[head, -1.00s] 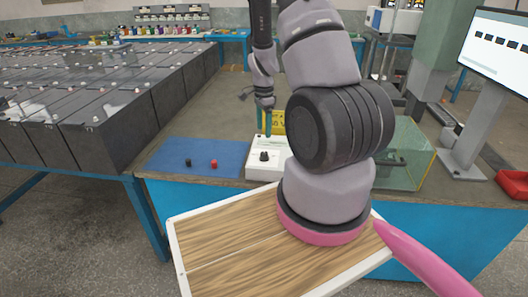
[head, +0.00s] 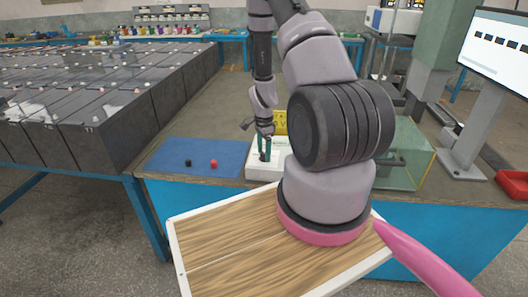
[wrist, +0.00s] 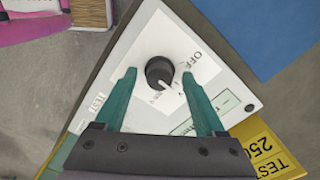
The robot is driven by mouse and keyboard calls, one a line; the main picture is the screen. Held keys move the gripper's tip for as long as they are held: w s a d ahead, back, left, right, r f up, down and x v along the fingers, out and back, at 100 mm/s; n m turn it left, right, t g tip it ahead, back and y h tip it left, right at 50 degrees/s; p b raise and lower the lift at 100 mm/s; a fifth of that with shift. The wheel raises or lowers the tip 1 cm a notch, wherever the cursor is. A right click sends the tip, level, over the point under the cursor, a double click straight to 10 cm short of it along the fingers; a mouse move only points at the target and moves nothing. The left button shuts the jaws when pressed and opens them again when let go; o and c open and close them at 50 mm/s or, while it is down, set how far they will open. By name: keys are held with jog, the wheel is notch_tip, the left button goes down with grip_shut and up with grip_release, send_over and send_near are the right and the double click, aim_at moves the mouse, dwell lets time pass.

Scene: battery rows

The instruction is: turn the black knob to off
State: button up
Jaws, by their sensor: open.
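The black knob (wrist: 160,71) sits on the sloped white face of a small box (wrist: 145,45) on the bench. The white box also shows in the head view (head: 255,173). The knob's white pointer faces down in the wrist view, towards a partly readable label. The word OFF is printed on the knob's right. My gripper (wrist: 160,75) is open, its two green fingers on either side of the knob, with a gap visible on each side. In the head view my gripper (head: 265,158) is over the box and hides most of the knob.
A blue mat (head: 175,154) with a black cap (head: 188,162) and a red cap (head: 214,163) lies left of the box. A yellow TEST sign (wrist: 268,150) stands just behind it. A clear greenish case (head: 415,160) is at the right. Large black batteries (head: 100,130) fill the left.

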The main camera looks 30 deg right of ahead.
grip_shut()
jog(key=shift+n, duration=0.3)
jog(key=n, duration=0.5)
jog(key=shift+n, duration=0.4)
jog(key=n, duration=0.5)
jog(key=shift+n, duration=0.4)
grip_release()
